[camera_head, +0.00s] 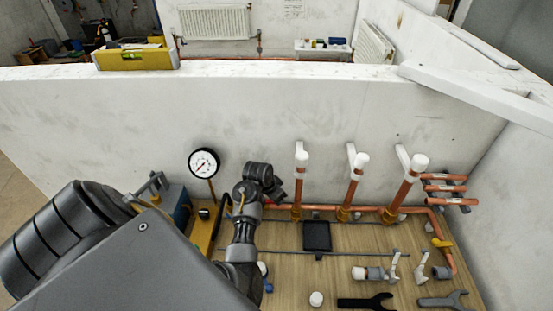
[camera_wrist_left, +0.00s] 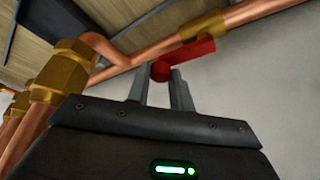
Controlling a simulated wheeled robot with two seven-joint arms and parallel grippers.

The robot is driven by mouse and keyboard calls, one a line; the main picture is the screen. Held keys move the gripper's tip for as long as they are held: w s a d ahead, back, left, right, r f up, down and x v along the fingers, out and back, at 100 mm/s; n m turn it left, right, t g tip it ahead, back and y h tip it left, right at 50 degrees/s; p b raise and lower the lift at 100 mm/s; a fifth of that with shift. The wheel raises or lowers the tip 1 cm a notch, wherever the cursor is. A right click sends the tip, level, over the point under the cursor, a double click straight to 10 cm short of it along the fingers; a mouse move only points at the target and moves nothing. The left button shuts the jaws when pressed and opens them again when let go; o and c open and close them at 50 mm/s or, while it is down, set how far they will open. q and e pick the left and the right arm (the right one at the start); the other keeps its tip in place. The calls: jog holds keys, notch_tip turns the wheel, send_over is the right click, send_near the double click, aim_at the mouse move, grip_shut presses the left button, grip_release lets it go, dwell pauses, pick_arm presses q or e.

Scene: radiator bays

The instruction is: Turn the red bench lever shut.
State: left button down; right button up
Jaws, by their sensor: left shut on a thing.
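The red bench lever (camera_wrist_left: 192,54) shows in the wrist view beside a brass fitting on the copper pipe. Its rounded end lies between the fingertips of my left gripper (camera_wrist_left: 160,78), which is shut on it. In the head view my left gripper (camera_head: 275,188) is at the copper pipe near the wall, left of the upright pipes. There my arm and gripper largely hide the lever. My right gripper is not in view.
Upright copper pipes with white caps (camera_head: 361,161) stand right of my gripper. A pressure gauge (camera_head: 203,163) and a blue box (camera_head: 176,203) stand to the left. Loose fittings and dark wrenches (camera_head: 366,302) lie on the wooden bench (camera_head: 345,270). A white wall (camera_head: 120,120) rises behind.

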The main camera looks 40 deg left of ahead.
pick_arm(q)
jog(key=s+m+g+h, duration=0.3)
jog(key=s+m, duration=0.3)
jog(key=m, duration=0.9)
jog(key=shift+a+g+h, duration=0.3)
jog(key=shift+g+h, duration=0.1)
dwell(0.4)
jog(key=c, duration=1.3)
grip_release()
jog(key=shift+o, duration=0.2)
